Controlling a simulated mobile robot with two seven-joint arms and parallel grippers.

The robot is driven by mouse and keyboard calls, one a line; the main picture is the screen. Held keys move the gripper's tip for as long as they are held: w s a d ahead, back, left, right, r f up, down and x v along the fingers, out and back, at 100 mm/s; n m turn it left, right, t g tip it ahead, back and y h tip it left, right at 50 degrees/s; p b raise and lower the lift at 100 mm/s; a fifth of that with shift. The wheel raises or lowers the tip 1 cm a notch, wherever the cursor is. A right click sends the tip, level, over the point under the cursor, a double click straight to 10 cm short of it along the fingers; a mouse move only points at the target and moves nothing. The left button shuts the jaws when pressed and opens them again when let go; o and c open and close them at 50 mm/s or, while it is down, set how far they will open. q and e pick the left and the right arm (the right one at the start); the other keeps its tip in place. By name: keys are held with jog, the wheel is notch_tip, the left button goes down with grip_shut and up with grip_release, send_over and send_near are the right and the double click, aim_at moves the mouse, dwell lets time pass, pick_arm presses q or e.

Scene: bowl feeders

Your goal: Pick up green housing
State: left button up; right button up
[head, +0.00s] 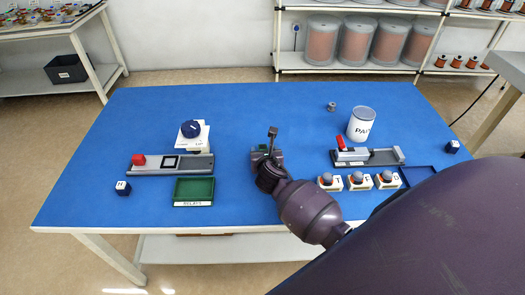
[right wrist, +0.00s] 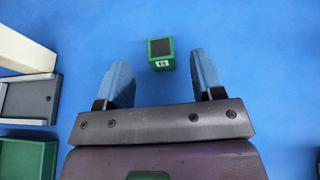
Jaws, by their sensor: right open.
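The green housing (right wrist: 161,60) is a small green block with a dark top and a white label. In the right wrist view it stands on the blue table, near the tips of the fingers and between their lines. My right gripper (right wrist: 162,78) is open, with its two blue-grey fingers apart and nothing held. In the head view my right gripper (head: 264,158) is over the middle of the table and hides most of the housing; only a bit of green (head: 279,153) shows beside it. My left gripper is in neither view.
A paint can (head: 361,125), another fixture (head: 380,157) and small white boxes with knobs (head: 358,183) stand to the right. The blue table (head: 260,105) is clear behind the gripper.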

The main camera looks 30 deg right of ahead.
aim_at(263, 145)
jog(key=shift+w+d+f, duration=0.2)
jog(key=shift+w+d, duration=0.05)
jog(key=shift+w, duration=0.2)
jog(key=b+x, duration=0.1)
jog(key=x, duration=0.2)
jog(key=shift+w+f, duration=0.15)
jog(key=shift+f, duration=0.05)
jog(key=shift+w+d+f, duration=0.1)
jog(key=shift+w+d, duration=0.2)
jog(key=shift+w, duration=0.15)
jog(key=shift+c, duration=0.4)
jog(key=c, duration=0.7)
jog(key=shift+c, duration=1.1)
